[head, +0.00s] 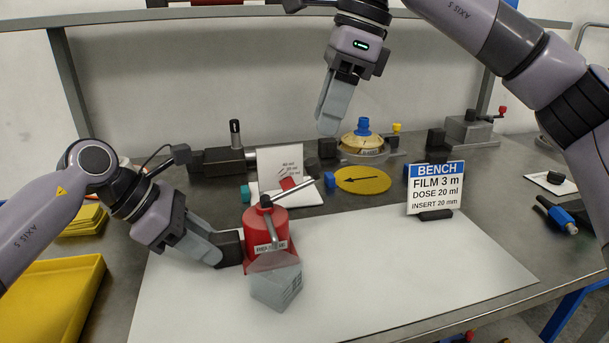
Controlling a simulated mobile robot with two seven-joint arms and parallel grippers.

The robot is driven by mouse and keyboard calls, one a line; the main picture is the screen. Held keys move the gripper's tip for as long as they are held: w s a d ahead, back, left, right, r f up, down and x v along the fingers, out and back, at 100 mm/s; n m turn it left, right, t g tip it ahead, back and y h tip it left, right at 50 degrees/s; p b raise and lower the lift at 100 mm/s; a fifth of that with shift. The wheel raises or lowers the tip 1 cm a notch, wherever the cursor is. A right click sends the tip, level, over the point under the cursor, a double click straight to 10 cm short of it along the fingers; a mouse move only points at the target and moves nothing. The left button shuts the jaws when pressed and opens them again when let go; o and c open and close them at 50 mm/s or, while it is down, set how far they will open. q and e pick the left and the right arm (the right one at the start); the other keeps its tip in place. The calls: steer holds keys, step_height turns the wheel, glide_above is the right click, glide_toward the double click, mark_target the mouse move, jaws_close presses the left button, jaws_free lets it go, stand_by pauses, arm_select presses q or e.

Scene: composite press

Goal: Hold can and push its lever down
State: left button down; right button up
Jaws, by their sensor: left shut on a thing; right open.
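A red can (256,225) with a label on its front stands on the white mat at the left of the middle. Its grey lever (299,194) slants up to the right from the black pivot on top. My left gripper (230,248) is shut on a black block at the can's left side, which looks like the can's handle. My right gripper (328,112) is open and empty, raised well above the bench, up and to the right of the lever.
A white mat (400,270) covers the front bench and is mostly clear to the right. A bench sign (435,188) stands at its back right. Behind the can are a white card (279,162), a yellow disc (362,180) and a domed device (363,145). A yellow tray (50,300) is at left.

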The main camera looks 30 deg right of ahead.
mark_target(312, 160)
steer(key=shift+x, duration=3.35)
jaws_close()
